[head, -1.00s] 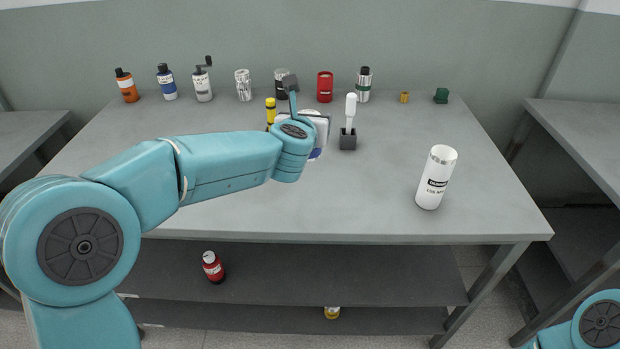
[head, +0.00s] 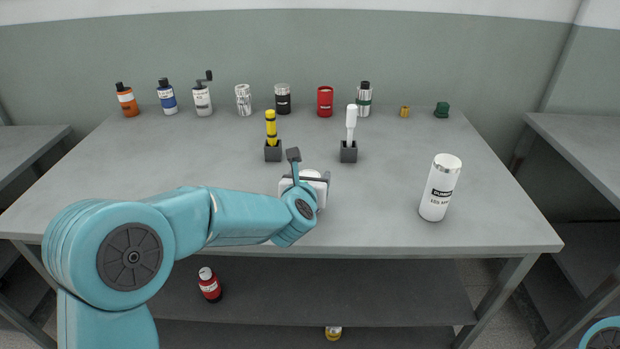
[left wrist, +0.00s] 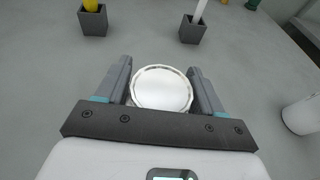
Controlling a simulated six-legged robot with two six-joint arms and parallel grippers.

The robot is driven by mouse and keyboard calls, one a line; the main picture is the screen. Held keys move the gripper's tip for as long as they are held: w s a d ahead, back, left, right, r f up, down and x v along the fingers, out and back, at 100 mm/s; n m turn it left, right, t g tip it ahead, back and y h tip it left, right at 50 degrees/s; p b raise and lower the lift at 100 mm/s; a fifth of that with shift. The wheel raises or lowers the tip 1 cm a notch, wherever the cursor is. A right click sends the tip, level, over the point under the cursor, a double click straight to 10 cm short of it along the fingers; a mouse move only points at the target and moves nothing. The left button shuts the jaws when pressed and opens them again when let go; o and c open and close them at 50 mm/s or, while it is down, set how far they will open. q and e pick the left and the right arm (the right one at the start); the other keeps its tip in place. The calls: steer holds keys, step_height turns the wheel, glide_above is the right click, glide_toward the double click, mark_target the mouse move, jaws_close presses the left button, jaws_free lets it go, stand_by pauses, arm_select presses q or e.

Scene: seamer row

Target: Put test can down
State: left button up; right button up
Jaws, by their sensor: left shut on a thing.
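My left gripper (head: 308,180) is over the front middle of the table, its arm coming in from the left. In the left wrist view its two grey fingers (left wrist: 162,76) are shut on a round can with a bright silver-white top (left wrist: 162,90), which I take as the test can. The can sits upright between the fingers, seen from above. In the head view the gripper and wrist mostly hide it, so I cannot tell whether its base touches the table (head: 220,155). My right gripper is not in view.
A white labelled can (head: 440,188) stands at the right front. Behind the gripper, grey holders carry a yellow tool (head: 271,128) and a white-handled tool (head: 351,122). Bottles and cans line the back, including a red can (head: 325,101). Table around the gripper is clear.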

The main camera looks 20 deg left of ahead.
arm_select(q)
steer(key=shift+f, duration=0.1)
steer(key=o, duration=1.1)
steer(key=shift+w, duration=0.1)
steer(key=shift+o, duration=0.2)
steer(key=shift+s+r, duration=0.2)
steer(key=shift+s, duration=0.15)
steer(key=b+v, duration=0.1)
steer(key=v, duration=1)
steer(key=shift+s, duration=0.25)
